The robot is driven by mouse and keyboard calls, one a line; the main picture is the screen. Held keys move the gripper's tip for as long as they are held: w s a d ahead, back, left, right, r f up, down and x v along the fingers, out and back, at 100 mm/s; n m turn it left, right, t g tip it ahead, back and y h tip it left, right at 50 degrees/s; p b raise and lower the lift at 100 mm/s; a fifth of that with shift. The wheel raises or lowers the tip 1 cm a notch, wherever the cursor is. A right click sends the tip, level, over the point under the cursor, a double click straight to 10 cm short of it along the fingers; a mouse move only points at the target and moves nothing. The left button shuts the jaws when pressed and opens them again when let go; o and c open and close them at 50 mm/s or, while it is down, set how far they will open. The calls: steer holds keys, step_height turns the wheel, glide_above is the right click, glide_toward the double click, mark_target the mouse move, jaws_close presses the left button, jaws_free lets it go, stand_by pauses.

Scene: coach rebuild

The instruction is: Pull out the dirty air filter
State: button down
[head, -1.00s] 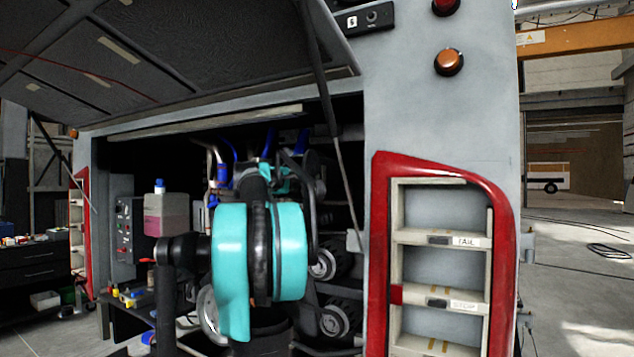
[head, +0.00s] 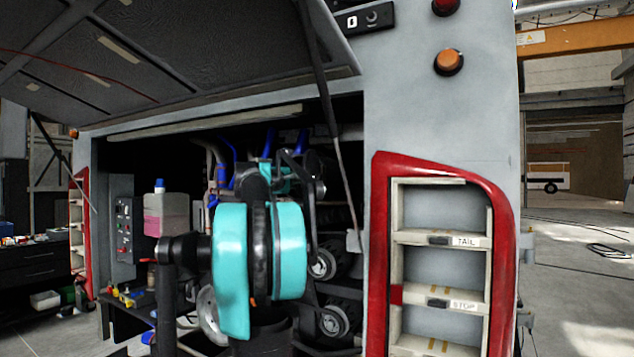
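I cannot make out the dirty air filter in the head view; my turquoise and black arm covers the middle of the open engine bay. The far end of my arm reaches into the bay, among dark parts. My gripper seems to be there, but its fingers do not stand out from the dark shapes, so I cannot tell whether it is open or shut. A dark rounded part (head: 317,168) sits just right of the arm's far end; I cannot tell what it is.
The raised engine hatch (head: 180,50) hangs above, held by a thin strut (head: 338,150). A pink fluid bottle (head: 167,214) and a control box (head: 122,232) stand left in the bay. Pulleys (head: 333,320) lie low right. The red-rimmed lamp housing (head: 380,260) bounds the bay on the right.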

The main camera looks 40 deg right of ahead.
stand_by(0.3)
steer(key=v, duration=2.1)
steer(key=shift+s+a, duration=0.15)
steer(key=shift+a, duration=0.1)
stand_by(1.4)
